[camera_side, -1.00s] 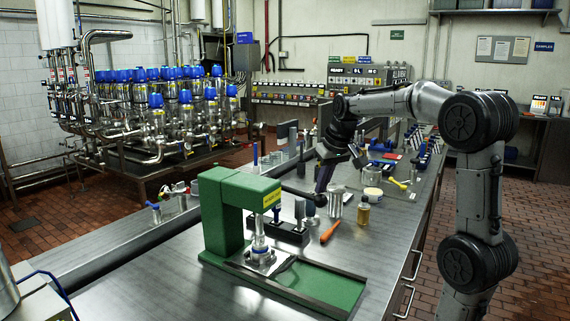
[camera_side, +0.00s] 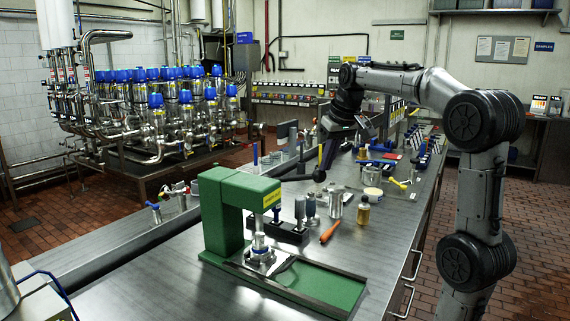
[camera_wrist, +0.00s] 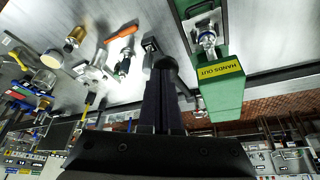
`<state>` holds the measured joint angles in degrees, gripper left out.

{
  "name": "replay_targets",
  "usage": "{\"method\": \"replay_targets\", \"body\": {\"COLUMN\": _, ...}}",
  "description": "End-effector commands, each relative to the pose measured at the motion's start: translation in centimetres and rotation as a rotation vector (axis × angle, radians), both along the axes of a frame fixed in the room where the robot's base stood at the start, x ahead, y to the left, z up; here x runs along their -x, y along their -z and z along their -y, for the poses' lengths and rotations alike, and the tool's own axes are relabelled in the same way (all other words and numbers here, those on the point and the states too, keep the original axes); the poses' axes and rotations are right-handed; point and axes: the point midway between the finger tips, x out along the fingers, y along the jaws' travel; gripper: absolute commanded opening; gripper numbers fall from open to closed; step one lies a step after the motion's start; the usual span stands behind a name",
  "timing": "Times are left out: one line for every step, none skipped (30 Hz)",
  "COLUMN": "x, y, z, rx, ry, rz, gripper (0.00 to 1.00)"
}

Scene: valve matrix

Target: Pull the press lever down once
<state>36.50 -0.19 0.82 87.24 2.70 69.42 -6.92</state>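The green press (camera_side: 222,210) stands on the bench in the side view, with a yellow label on its head. Its head also shows in the wrist view (camera_wrist: 218,88), where the label reads "HANDS OUT". The press lever (camera_side: 297,179) is a dark rod reaching right from the head to a black ball knob (camera_side: 319,175). The lever is nearly level. My gripper (camera_side: 322,166) points down at the knob, its fingers close together. In the wrist view my gripper (camera_wrist: 164,76) has the knob (camera_wrist: 166,62) at its fingertips and appears shut on it. The finger contact is partly hidden.
A silver fitting (camera_side: 259,250) is under the ram. The front bench (camera_side: 180,292) is clear.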

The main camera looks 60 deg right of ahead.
Motion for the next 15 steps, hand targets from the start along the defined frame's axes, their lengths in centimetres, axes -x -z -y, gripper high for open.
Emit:
{"method": "replay_targets", "body": {"x": 0.0, "y": -0.5, "z": 0.1, "rx": 0.002, "ry": 0.0, "rz": 0.001, "gripper": 0.0}}
{"method": "replay_targets", "body": {"x": 0.1, "y": -0.8, "z": 0.1, "rx": 0.002, "ry": 0.0, "rz": 0.001, "gripper": 0.0}}
{"method": "replay_targets", "body": {"x": 0.2, "y": -1.1, "z": 0.0, "rx": 0.001, "ry": 0.0, "rz": 0.001, "gripper": 0.0}}
{"method": "replay_targets", "body": {"x": 0.2, "y": -1.4, "z": 0.1, "rx": 0.002, "ry": 0.0, "rz": 0.001, "gripper": 0.0}}
{"method": "replay_targets", "body": {"x": 0.2, "y": -1.6, "z": 0.1, "rx": 0.002, "ry": 0.0, "rz": 0.001, "gripper": 0.0}}
{"method": "replay_targets", "body": {"x": 0.3, "y": -2.0, "z": 0.0, "rx": 0.001, "ry": 0.0, "rz": 0.001, "gripper": 0.0}}
{"method": "replay_targets", "body": {"x": 0.4, "y": -2.2, "z": 0.0, "rx": 0.001, "ry": 0.0, "rz": 0.002, "gripper": 0.0}}
{"method": "replay_targets", "body": {"x": 0.4, "y": -2.5, "z": 0.0, "rx": 0.001, "ry": 0.0, "rz": 0.002, "gripper": 0.0}}
{"method": "replay_targets", "body": {"x": 0.5, "y": -2.9, "z": 0.0, "rx": 0.001, "ry": 0.0, "rz": 0.002, "gripper": 0.0}}
{"method": "replay_targets", "body": {"x": 0.5, "y": -3.2, "z": 0.0, "rx": 0.002, "ry": 0.0, "rz": 0.003, "gripper": 0.0}}
{"method": "replay_targets", "body": {"x": 0.5, "y": -3.5, "z": 0.1, "rx": 0.002, "ry": 0.0, "rz": 0.003, "gripper": 0.0}}
{"method": "replay_targets", "body": {"x": 0.6, "y": -3.8, "z": 0.1, "rx": 0.001, "ry": 0.0, "rz": 0.002, "gripper": 0.0}}
{"method": "replay_targets", "body": {"x": 0.6, "y": -4.0, "z": 0.1, "rx": 0.002, "ry": 0.0, "rz": 0.003, "gripper": 0.0}}
{"method": "replay_targets", "body": {"x": 0.7, "y": -4.3, "z": 0.1, "rx": 0.001, "ry": 0.0, "rz": 0.002, "gripper": 0.0}}
{"method": "replay_targets", "body": {"x": 0.8, "y": -4.7, "z": 0.1, "rx": 0.001, "ry": 0.0, "rz": 0.002, "gripper": 0.0}}
